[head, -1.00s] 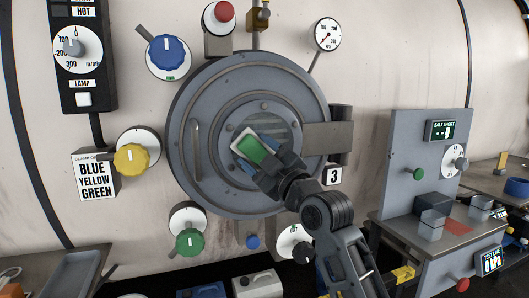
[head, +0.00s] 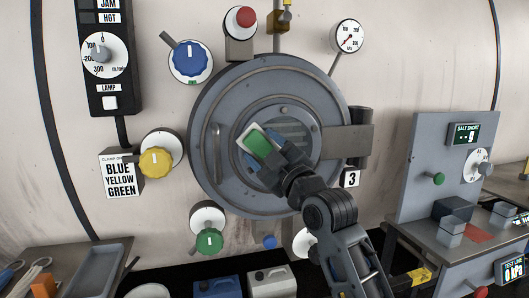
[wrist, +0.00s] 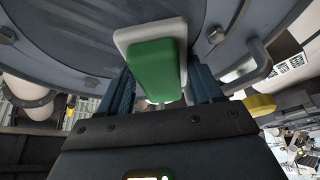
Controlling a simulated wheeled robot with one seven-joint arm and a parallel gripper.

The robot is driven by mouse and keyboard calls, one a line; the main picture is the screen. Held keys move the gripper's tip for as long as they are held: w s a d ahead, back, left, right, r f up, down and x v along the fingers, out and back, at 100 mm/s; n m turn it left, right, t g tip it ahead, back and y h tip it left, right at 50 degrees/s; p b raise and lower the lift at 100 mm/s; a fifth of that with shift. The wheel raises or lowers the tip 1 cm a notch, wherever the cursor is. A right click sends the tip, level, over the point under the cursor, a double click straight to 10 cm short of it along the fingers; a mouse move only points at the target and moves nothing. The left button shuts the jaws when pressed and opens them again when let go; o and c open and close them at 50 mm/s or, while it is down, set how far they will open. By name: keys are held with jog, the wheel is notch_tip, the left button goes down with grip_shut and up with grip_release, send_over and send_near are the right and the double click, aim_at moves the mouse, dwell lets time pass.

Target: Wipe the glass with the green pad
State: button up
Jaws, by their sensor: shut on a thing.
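The green pad (head: 259,142), with a white layer on its far side, is held in my gripper (head: 254,160) in front of the round grey door. In the wrist view the pad (wrist: 155,70) sits between the two blue fingers of my gripper (wrist: 160,88), with its white side toward the door. The glass (head: 294,131) is the striped grey-green round window in the middle of the door. The pad covers its left part. I cannot tell whether the pad touches the glass.
The grey door (head: 215,105) has a bar handle (head: 216,150) on its left and a hinge block (head: 347,140) on its right. Blue (head: 190,62), yellow (head: 155,162) and green (head: 208,241) knobs surround it. A panel with a shelf (head: 440,160) stands at right.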

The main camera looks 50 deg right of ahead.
aim_at(287, 139)
jog(key=shift+s+d+f+b, duration=0.15)
jog(key=shift+s+d+b, duration=0.5)
jog(key=shift+d+b, duration=0.4)
jog(key=shift+s+d+b, duration=0.75)
jog(key=shift+d+b, duration=0.25)
jog(key=shift+b, duration=0.05)
jog(key=shift+s+d+b, duration=0.75)
jog(key=shift+d+b, duration=0.25)
jog(key=shift+w+r, duration=0.15)
jog(key=shift+r, duration=0.05)
jog(key=shift+w+a+p, duration=0.3)
jog(key=shift+w+a, duration=0.4)
jog(key=shift+a, duration=0.35)
jog(key=shift+w+a+p, duration=0.25)
jog(key=shift+w+a, duration=0.5)
jog(key=shift+a, duration=0.3)
jog(key=shift+w+a+p, duration=0.3)
jog(key=shift+w+a, duration=0.4)
jog(key=shift+a, duration=0.35)
jog(key=shift+f, duration=0.1)
jog(key=shift+s+a, duration=0.25)
jog(key=shift+s, duration=0.2)
jog(key=shift+s+a, duration=0.4)
jog(key=shift+s, duration=0.3)
jog(key=shift+s+a, duration=0.45)
jog(key=shift+s, duration=0.3)
jog(key=shift+s+a, duration=0.4)
jog(key=shift+s, duration=0.3)
jog(key=shift+s+a, duration=0.1)
